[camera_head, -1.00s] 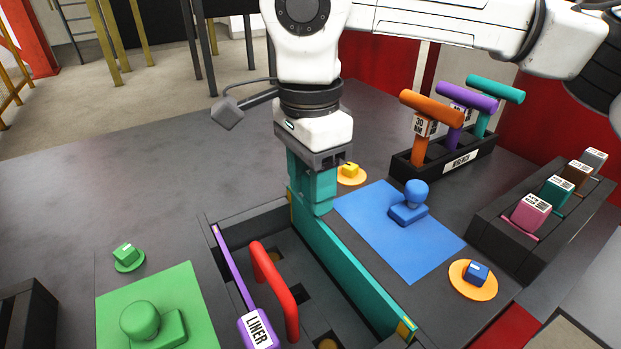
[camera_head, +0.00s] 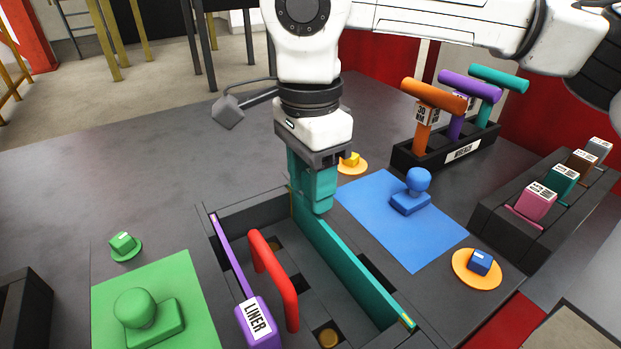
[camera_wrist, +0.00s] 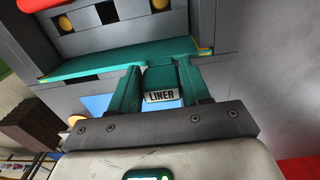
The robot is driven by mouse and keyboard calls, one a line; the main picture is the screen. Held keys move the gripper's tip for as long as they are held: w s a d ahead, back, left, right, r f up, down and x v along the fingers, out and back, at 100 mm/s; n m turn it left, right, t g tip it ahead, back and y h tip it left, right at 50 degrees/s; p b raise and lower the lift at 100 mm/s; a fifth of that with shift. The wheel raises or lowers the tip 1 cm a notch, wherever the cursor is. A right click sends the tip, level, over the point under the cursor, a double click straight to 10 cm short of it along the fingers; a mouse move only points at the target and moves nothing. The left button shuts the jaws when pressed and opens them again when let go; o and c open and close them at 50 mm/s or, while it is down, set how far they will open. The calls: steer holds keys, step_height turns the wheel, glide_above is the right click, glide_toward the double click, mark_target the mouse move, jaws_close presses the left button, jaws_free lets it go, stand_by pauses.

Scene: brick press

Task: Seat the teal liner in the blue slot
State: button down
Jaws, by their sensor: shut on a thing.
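The teal liner (camera_head: 355,268) is a long upright plate along the right side of the sunken box, beside the blue mat (camera_head: 403,232). My gripper (camera_head: 318,205) is shut on the liner's grip block near its far end. In the wrist view, the liner plate (camera_wrist: 110,67) spans the view, and its block labelled LINER (camera_wrist: 161,96) sits between my two teal fingers. A dark gap shows between the liner and the box's right wall. The blue slot itself is not clearly visible, and I cannot tell whether the liner's lower edge is in it.
A purple liner (camera_head: 256,322) stands along the box's left side, and a red handle (camera_head: 273,280) rises inside. A blue knob (camera_head: 412,195) stands on the blue mat. The wrench rack (camera_head: 445,150) is behind, a block rack (camera_head: 540,205) is right, and a green knob (camera_head: 135,308) is left.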

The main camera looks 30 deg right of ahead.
steer(key=shift+f, duration=0.1)
stand_by(0.3)
steer(key=shift+c, duration=2.3)
jaws_free()
step_height(320, 180, up, 11)
steer(key=shift+w, duration=0.1)
step_height(320, 180, up, 7)
steer(key=p, duration=0.6)
steer(key=shift+p, duration=0.3)
steer(key=shift+f, duration=0.1)
